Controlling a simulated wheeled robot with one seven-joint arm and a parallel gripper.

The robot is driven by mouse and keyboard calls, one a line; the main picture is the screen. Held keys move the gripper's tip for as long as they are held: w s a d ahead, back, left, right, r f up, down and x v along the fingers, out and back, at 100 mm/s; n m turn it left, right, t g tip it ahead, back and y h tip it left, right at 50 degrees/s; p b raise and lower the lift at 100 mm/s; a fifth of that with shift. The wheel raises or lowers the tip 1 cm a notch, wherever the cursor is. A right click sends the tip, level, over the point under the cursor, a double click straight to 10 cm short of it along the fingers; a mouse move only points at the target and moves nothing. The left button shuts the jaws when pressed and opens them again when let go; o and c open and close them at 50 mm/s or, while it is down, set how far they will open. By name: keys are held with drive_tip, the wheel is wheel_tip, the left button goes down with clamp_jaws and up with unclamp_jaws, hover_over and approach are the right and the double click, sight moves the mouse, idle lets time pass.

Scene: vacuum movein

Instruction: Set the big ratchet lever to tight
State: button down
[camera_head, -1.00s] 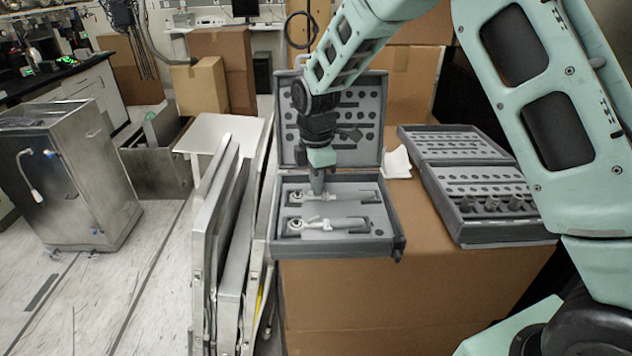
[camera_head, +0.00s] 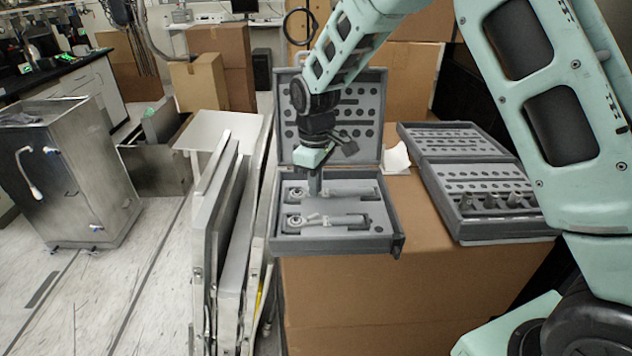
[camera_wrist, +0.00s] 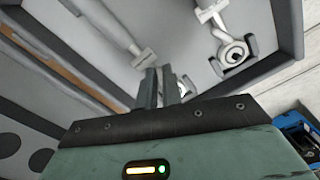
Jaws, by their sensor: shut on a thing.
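Two ratchets lie side by side in the open grey case (camera_head: 388,243). The far ratchet (camera_head: 297,193) has its round head at the left and its handle to the right. The near ratchet (camera_head: 294,221) lies the same way, with its small lever standing out beside the head. My gripper (camera_head: 314,191) points down at the far ratchet, just right of its head. In the wrist view my gripper (camera_wrist: 161,75) has its fingers close together, at the far ratchet's lever. They hide the lever and part of the head. The near ratchet also shows there (camera_wrist: 232,52), clear of the fingers.
The case lid (camera_head: 370,100) stands upright behind my gripper. A second open case (camera_head: 480,180) with sockets lies at the right on the cardboard box (camera_head: 400,300). Metal panels (camera_head: 215,220) lean at the left of the box.

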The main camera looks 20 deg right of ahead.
drive_tip(key=shift+m, duration=0.3)
drive_tip(key=c, duration=1.6)
unclamp_jaws()
drive_tip(key=shift+o, duration=0.2)
wheel_tip(320, 180, up, 18)
drive_tip(key=b, duration=0.2)
drive_tip(key=shift+w+f+b, duration=0.15)
drive_tip(key=shift+f+b, duration=0.1)
drive_tip(key=shift+b, duration=0.1)
drive_tip(key=shift+a, duration=0.15)
drive_tip(key=s+a+f+y, duration=0.1)
drive_tip(key=s+a+f, duration=0.25)
drive_tip(key=s, duration=0.55)
drive_tip(key=s+a+f, duration=0.2)
drive_tip(key=s+a, duration=0.2)
drive_tip(key=s, duration=0.5)
drive_tip(key=s+d+f, duration=0.1)
drive_tip(key=s+f, duration=0.1)
drive_tip(key=s, duration=0.5)
drive_tip(key=s+f, duration=0.3)
drive_tip(key=s, duration=0.4)
drive_tip(key=shift+s+d+f+m, duration=0.25)
drive_tip(key=shift+s+d+m, duration=0.05)
drive_tip(key=shift+d+m, duration=0.1)
